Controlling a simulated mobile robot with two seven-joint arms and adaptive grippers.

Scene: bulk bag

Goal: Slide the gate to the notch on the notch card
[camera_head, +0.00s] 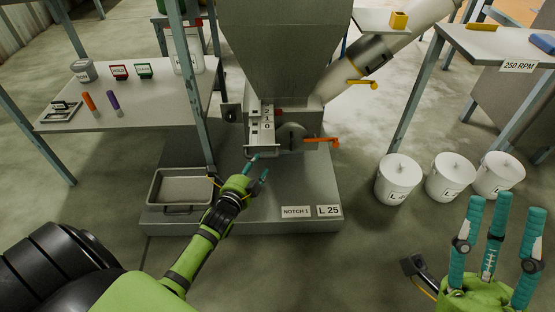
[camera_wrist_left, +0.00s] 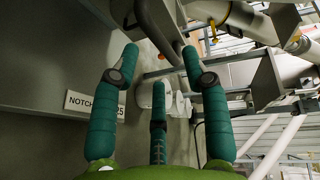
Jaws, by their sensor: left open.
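The gate (camera_head: 262,149) is a grey slide plate under the hopper, beside a scale marked 2, 1, 0 (camera_head: 267,118). My right gripper (camera_head: 503,207) is open and empty at the lower right.
An orange-handled valve (camera_head: 320,140) sits right of the gate. Several lidded white buckets (camera_head: 398,180) stand at right. A table (camera_head: 140,105) with cards and markers is at left.

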